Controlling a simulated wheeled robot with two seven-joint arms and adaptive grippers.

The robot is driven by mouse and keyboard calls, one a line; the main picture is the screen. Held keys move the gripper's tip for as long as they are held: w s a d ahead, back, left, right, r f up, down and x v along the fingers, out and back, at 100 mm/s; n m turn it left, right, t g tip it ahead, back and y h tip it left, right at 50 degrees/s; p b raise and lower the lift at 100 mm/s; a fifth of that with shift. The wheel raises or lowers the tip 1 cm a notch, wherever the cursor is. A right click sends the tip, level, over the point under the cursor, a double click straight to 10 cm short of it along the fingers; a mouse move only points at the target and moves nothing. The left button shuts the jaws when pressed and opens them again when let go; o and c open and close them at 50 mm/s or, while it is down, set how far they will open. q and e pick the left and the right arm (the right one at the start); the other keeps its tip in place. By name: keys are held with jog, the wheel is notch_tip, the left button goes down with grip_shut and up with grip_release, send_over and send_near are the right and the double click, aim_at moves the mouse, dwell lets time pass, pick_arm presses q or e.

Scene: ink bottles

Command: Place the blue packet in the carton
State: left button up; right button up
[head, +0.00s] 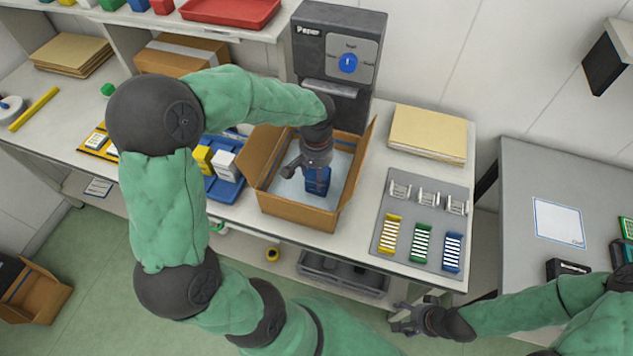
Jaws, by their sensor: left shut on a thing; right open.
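The open cardboard carton (290,212) stands on the workbench below the dark paper machine, its flaps spread outward. My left gripper (315,172) reaches down into the carton and is shut on the blue packet (317,186). The packet is upright inside the carton walls, above or on the pale lining; I cannot tell whether it touches the bottom. The fingers hide its upper part. My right gripper (405,322) is open and empty, low in front of the bench and over the floor.
A blue tray (222,190) with a yellow and a white box is left of the carton. A grey board (405,262) with coloured racks lies to the right. The dark paper machine (335,55) stands close behind. A stack of tan sheets (428,134) lies at the back right.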

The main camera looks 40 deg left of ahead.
pick_arm(q)
notch_tip(320, 180, down, 4)
jog(key=shift+f+b, duration=0.1)
jog(key=shift+b, duration=0.35)
jog(key=shift+f, duration=0.1)
jog(key=o, duration=1.2)
jog(key=shift+r, duration=0.5)
notch_tip(320, 180, up, 11)
jog(key=p, duration=0.3)
jog(key=shift+r, duration=0.2)
